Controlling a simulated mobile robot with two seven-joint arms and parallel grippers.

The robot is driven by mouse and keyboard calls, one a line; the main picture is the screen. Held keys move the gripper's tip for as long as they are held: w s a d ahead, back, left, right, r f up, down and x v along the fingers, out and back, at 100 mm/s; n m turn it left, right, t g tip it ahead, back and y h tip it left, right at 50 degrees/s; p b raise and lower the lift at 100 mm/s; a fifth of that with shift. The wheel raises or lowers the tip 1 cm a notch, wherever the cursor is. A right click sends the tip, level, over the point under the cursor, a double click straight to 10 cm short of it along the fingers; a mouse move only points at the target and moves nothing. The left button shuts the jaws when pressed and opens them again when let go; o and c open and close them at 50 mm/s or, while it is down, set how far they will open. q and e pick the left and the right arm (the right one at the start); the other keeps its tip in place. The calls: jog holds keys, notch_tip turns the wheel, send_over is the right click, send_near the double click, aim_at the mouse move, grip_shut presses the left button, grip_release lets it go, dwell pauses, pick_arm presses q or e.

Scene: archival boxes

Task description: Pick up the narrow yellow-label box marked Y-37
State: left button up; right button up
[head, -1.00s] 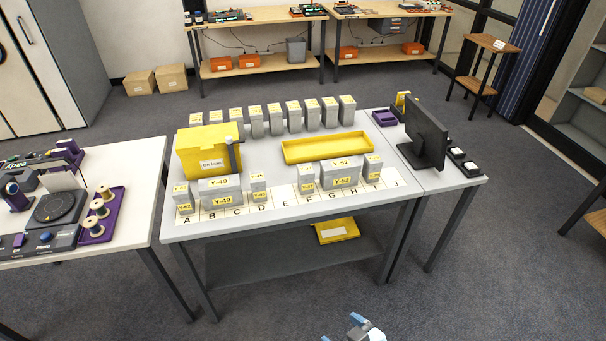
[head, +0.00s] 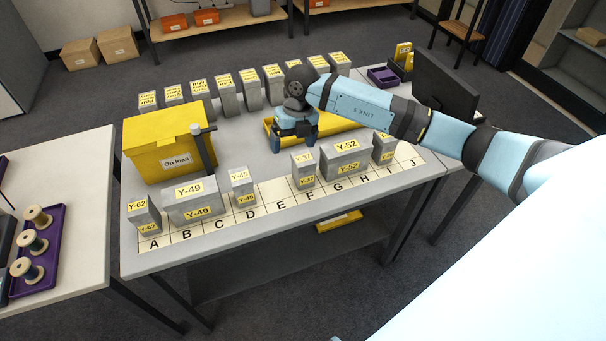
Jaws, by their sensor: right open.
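The narrow grey box marked Y-37 (head: 303,171) stands upright on the lettered strip near E and F, with yellow labels on its top and front. It is just left of the wider Y-52 box (head: 346,163). My right gripper (head: 296,138) points down over the middle of the table, behind the Y-37 box and in front of the yellow tray (head: 347,121). It is open, with nothing seen between its fingers, and apart from the box. My right arm hides part of the tray. My left gripper is not in view.
Y-62 (head: 145,215), Y-49 (head: 190,202) and Y-45 (head: 243,189) boxes stand on the strip at left. Another narrow box (head: 385,149) stands right of Y-52.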

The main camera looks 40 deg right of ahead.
aim_at(303, 165)
jog(key=d+f, duration=0.1)
jog(key=f, duration=0.1)
jog(key=d+f+h, duration=0.1)
jog(key=f, duration=0.1)
jog(key=w+d+f+h, duration=0.1)
jog(key=d+f, duration=0.1)
jog(key=shift+m, duration=0.4)
jog(key=shift+s+a+f+p, duration=0.1)
jog(key=shift+f+p, duration=0.25)
jog(key=shift+f, duration=1.2)
jog(key=shift+a+f+p, duration=0.1)
jog(key=shift+f+p, duration=0.25)
jog(key=shift+f, duration=1.2)
jog(key=shift+d, duration=0.1)
jog(key=c, duration=1.1)
jog(key=shift+c, duration=0.2)
